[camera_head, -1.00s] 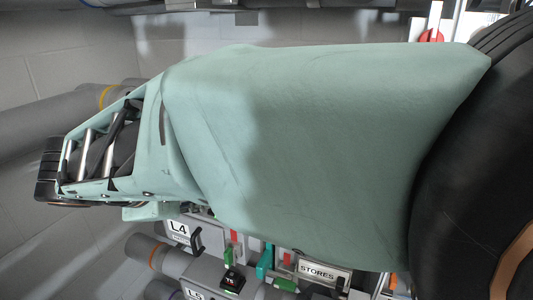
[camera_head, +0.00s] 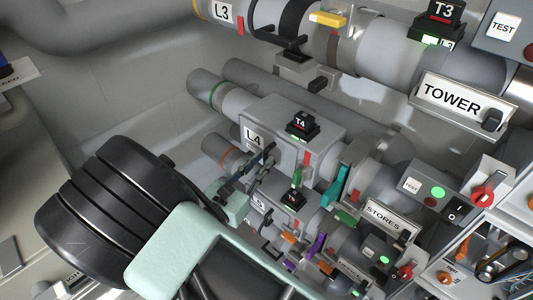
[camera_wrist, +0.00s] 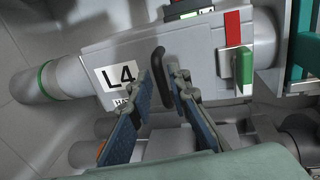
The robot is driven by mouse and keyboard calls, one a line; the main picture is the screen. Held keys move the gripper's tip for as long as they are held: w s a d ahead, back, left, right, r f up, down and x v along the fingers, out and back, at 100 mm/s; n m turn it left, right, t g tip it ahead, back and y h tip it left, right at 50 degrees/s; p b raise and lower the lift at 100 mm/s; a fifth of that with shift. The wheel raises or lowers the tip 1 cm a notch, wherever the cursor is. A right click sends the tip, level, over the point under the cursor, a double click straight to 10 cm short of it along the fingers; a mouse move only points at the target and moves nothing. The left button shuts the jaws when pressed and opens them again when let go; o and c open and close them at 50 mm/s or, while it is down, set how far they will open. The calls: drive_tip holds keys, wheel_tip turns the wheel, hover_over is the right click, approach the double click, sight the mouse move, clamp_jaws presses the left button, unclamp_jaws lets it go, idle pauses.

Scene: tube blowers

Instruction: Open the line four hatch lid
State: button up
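The line four hatch is a grey box (camera_head: 325,122) marked L4 on a grey pipe. In the wrist view its pale lid face (camera_wrist: 195,80) carries the L4 label (camera_wrist: 118,76), a partly hidden lower label and a black bar handle (camera_wrist: 161,75). The lid looks shut. My gripper (camera_wrist: 160,73) is open, with its blue-grey fingers on either side of the handle; whether either finger touches it I cannot tell. In the head view my gripper (camera_head: 258,165) is at the front of the L4 box, and my arm hides part of the lid.
A green block (camera_wrist: 243,66) and a red strip (camera_wrist: 232,30) sit right of the handle. A T4 unit (camera_head: 302,125) is on top of the box. A teal lever (camera_head: 335,186) and STORES panel (camera_head: 388,220) stand to the right. The L3 pipe (camera_head: 265,20) runs above.

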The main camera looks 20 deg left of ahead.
drive_tip(key=shift+w+d, duration=0.15)
drive_tip(key=shift+w, duration=0.55)
drive_tip(key=shift+w+d, duration=0.1)
drive_tip(key=shift+w, duration=0.55)
drive_tip(key=shift+c, duration=0.5)
clamp_jaws()
